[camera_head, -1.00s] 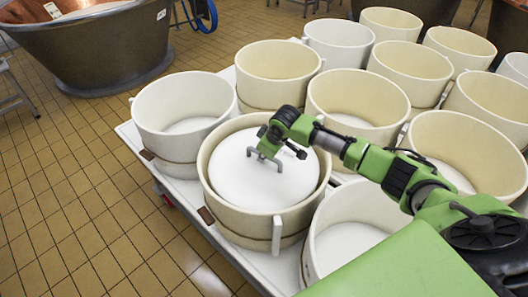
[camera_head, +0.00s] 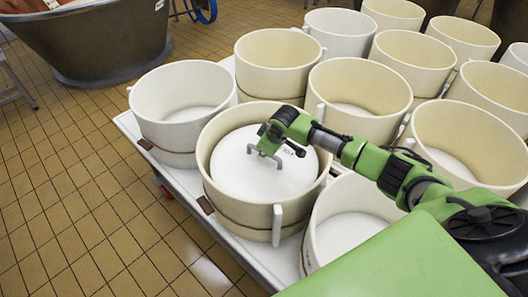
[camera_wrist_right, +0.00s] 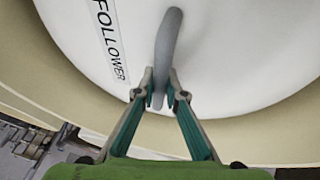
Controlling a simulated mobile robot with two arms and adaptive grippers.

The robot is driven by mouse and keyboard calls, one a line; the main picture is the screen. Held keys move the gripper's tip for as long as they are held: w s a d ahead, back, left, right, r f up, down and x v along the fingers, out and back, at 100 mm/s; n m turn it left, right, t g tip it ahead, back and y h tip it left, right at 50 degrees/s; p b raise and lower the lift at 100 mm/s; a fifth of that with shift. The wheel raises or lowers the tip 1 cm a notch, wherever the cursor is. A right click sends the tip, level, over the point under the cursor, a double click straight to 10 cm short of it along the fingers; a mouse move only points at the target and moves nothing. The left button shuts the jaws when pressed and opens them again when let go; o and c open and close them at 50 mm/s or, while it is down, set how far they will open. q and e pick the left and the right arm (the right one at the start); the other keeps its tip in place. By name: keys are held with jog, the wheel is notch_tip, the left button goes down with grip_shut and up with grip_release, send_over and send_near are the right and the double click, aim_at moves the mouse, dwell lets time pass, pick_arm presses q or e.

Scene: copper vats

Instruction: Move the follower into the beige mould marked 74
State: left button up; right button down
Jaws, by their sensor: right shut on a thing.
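The follower (camera_head: 235,175) is a white disc with a grey bar handle. It sits inside the rim of a beige mould (camera_head: 240,208) at the front left of the table, below the rim with a gap around it. My right gripper (camera_head: 266,152) is over the disc, shut on its handle. The right wrist view shows the fingertips (camera_wrist_right: 159,88) on the grey handle and the word FOLLOWER on the disc (camera_wrist_right: 215,50). Whether the disc touches the mould's floor is hidden. No number is legible on any mould. My left gripper is not in view.
A white mould (camera_head: 180,130) stands left of this one, another white mould (camera_head: 345,238) to its right, and beige moulds (camera_head: 358,100) behind. They crowd a white table (camera_head: 135,130). A large vat (camera_head: 95,45) stands at the back left. The tiled floor on the left is clear.

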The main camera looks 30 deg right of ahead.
jog(key=shift+w+f+b, duration=0.15)
jog(key=shift+f+b, duration=0.25)
jog(key=shift+f, duration=0.15)
dwell(1.3)
jog(key=c, duration=2)
grip_release()
jog(key=shift+s, duration=0.2)
jog(key=shift+s+f, duration=0.15)
jog(key=shift+f, duration=0.15)
jog(key=shift+s+r, duration=0.1)
jog(key=shift+r, duration=0.45)
jog(key=v, duration=1.1)
jog(key=shift+a+r, duration=0.1)
jog(key=shift+r, duration=0.05)
